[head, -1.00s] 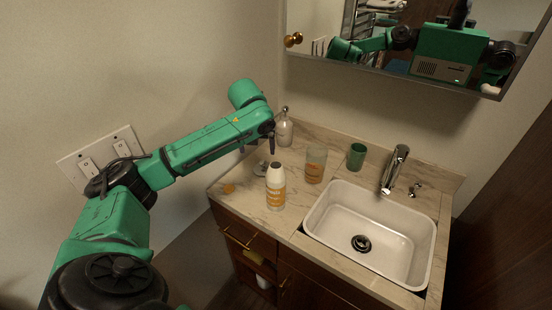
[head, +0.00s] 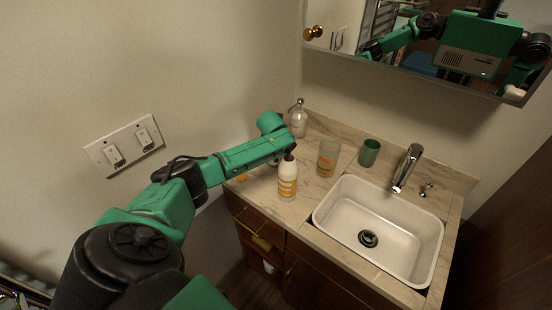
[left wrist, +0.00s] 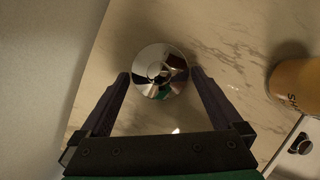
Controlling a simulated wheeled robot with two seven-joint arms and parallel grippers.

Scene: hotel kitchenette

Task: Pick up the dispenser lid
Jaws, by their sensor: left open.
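The dispenser lid is a shiny round metal piece (left wrist: 160,72) on the marble counter in the left wrist view. My left gripper (left wrist: 160,76) is open, with one dark finger on each side of the lid. Small gaps seem to show between the fingertips and the lid, but I cannot tell how high the fingers are above the counter. In the head view the lid and fingertips are hidden by my left arm and the white bottle. My right gripper is not directly in view.
A white bottle with an orange label (head: 288,180) stands close to my left gripper. The sink (head: 330,212) and faucet (head: 406,168) are at right.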

